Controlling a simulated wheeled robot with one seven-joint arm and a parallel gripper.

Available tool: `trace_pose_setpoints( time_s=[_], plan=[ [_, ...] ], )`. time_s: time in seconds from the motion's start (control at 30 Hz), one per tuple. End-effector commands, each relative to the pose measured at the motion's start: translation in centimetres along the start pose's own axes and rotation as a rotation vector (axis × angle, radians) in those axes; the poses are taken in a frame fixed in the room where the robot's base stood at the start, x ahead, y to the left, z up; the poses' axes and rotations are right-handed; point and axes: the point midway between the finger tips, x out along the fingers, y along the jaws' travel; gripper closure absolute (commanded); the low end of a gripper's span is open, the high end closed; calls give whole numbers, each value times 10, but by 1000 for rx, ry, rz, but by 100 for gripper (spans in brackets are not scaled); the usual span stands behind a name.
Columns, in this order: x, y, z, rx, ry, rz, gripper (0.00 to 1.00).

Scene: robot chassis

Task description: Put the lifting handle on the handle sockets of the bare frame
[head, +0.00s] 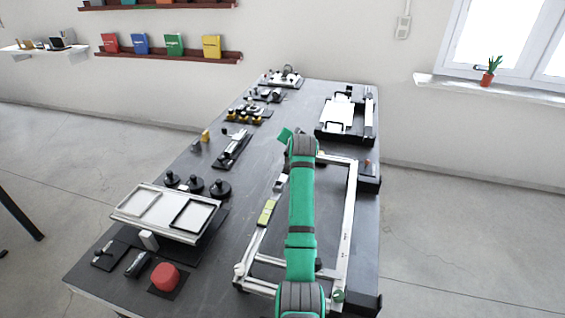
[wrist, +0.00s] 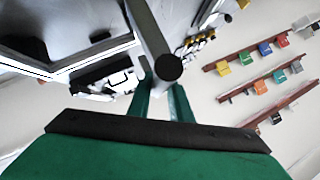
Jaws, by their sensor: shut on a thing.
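The bare frame (head: 346,232) is a pale rectangular frame lying on the dark table, under my green arm in the head view. My arm covers part of its middle and far end. In the wrist view my gripper (wrist: 160,103) has its green fingers shut on a grey bar with a round black end, which looks like the lifting handle (wrist: 148,28). The handle's upper part runs out of that picture. In the head view my arm hides the handle, and I cannot make out the handle sockets or tell whether the handle touches the frame.
The table (head: 215,255) carries a raised pale tray (head: 128,208) and a red button (head: 165,277) at front left. Black knobs (head: 220,187) stand behind the tray. A black fixture with a white panel (head: 338,116) is at the far right. Bare table lies left of the frame.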

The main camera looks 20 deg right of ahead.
Motion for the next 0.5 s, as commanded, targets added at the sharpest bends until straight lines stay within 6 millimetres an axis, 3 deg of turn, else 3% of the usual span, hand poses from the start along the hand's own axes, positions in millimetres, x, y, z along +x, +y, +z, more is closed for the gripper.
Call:
trace_pose_setpoints(
  time_s=[0.2,0.5],
  plan=[
    [8,1,37,2,1,0,100],
    [12,-1,58,-1,0,0,100]
  ],
)
